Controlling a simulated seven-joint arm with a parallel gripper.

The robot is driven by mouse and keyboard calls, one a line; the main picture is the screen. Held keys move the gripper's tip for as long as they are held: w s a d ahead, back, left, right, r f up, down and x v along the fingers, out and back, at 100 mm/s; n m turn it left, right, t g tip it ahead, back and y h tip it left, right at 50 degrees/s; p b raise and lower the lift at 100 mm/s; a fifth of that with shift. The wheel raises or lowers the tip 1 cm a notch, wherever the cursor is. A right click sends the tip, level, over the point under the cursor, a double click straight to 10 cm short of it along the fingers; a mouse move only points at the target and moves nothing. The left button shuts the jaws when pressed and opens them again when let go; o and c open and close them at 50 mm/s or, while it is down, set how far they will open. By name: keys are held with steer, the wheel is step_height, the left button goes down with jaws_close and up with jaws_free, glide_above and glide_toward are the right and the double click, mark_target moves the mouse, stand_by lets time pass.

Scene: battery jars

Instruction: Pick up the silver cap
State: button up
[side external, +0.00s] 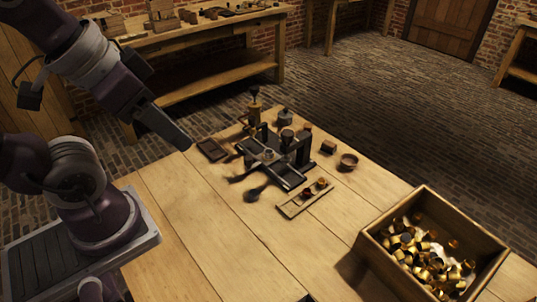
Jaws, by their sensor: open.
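No cap shows plainly as silver at this size. A small greyish round piece (268,154) sits on the black metal fixture (290,178) in the middle of the table; I cannot tell whether it is the silver cap. A dark grey jar-like piece (285,116) stands behind the fixture. My gripper (186,144) is at the end of the arm at upper left, raised and well to the left of the fixture. It is open with nothing seen in it, and its fingers are hard to make out.
A wooden box (372,252) of brass pieces stands at front right. A small wooden tray (293,208) with copper-coloured pieces lies before the fixture. The front-left tabletop is clear.

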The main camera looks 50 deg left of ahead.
steer(key=m+g, duration=0.4)
glide_above(269, 154)
steer(key=s+a, duration=0.1)
steer(key=a, duration=0.1)
step_height(269, 154, down, 25)
steer(key=shift+m+h, duration=0.3)
steer(key=f, duration=0.2)
steer(key=w+f, duration=0.1)
steer(key=f, duration=0.3)
steer(key=shift+w+d+f, duration=0.3)
steer(key=shift+w+f, duration=0.05)
jaws_close()
